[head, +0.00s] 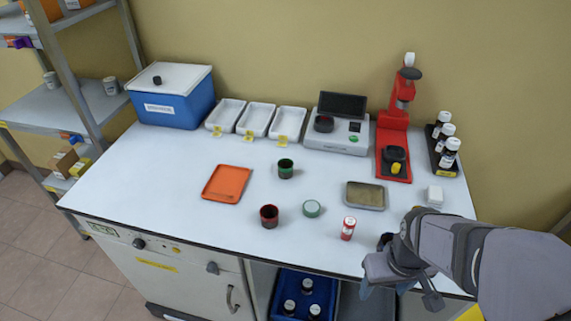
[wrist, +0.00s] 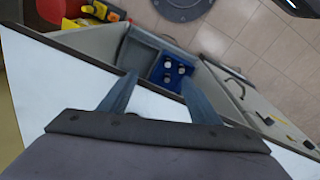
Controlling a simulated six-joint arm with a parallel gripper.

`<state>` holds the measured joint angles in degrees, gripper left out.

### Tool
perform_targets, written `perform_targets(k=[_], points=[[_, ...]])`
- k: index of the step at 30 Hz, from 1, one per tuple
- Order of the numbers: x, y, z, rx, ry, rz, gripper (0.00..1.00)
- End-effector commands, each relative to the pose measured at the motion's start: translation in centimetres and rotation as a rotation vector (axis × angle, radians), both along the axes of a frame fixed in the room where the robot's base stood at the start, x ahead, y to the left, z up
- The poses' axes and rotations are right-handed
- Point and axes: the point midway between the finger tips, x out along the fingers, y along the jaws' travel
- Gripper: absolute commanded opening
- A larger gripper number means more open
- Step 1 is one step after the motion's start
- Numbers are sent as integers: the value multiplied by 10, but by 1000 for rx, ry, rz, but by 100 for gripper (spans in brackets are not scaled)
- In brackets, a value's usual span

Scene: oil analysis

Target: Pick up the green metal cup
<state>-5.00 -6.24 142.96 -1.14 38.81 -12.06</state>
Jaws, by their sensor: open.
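The green metal cup (head: 286,169) stands upright on the white bench top, near the middle, with a dark inside. A red cup (head: 269,216) of similar shape stands nearer the front edge. My gripper (head: 374,280) is at the front right edge of the bench, well to the right of and nearer than the green cup. In the wrist view its two fingers (wrist: 158,95) are spread apart with nothing between them. The green cup does not show in the wrist view.
An orange tray (head: 226,184) is left, a metal tray (head: 366,195) right. A blue crate of bottles (wrist: 173,72) sits below the bench top.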

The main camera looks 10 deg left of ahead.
Motion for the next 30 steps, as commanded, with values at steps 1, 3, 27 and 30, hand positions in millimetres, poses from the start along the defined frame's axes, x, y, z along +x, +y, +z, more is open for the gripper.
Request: perform_targets(k=[1, 3, 27, 30], points=[[10, 8, 24, -6, -21, 87, 57], [24, 19, 43, -18, -55, 217, 57], [205, 224, 25, 263, -829, 279, 57], [218, 239, 23, 323, -922, 204, 57]])
